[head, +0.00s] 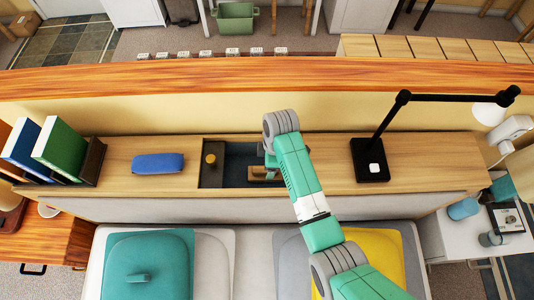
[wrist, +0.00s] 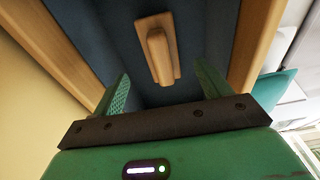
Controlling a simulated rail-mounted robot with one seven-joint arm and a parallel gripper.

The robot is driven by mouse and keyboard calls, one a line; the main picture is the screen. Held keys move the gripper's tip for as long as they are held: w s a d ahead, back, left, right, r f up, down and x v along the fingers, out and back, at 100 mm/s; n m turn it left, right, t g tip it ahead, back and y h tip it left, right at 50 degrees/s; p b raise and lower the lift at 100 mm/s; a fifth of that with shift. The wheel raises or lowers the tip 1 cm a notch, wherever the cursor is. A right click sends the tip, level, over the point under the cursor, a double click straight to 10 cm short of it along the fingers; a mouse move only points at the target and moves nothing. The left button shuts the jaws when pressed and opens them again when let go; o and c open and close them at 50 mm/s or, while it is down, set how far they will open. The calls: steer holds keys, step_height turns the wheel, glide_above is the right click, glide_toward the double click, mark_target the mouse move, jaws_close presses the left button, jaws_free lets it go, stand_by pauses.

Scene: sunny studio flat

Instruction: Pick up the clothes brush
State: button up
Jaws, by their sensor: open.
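The clothes brush (wrist: 158,48) is a light wooden block with a raised grip, lying in a recess with a dark blue floor and wooden sides. In the head view a wooden piece of it (head: 262,173) shows in the open recess of the long wooden shelf, partly hidden by my arm. My gripper (wrist: 162,82) is open and empty, with its green fingers pointing into the recess. In the wrist view the brush is ahead of the fingers, roughly in line with the gap between them. The fingertips are hidden by my arm in the head view.
The recess walls (wrist: 62,48) are close on both sides. A blue case (head: 158,163) and books (head: 62,145) are further left. A black lamp (head: 370,160) stands right of my arm.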

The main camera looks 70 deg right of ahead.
mark_target(265, 173)
steer(key=f, duration=0.4)
steer(key=w+f, duration=0.1)
steer(key=f, duration=0.2)
steer(key=shift+w+a+b, duration=0.1)
steer(key=shift+a+b, duration=0.2)
steer(key=shift+b, duration=0.05)
steer(key=shift+r, duration=0.15)
steer(key=c, duration=1.1)
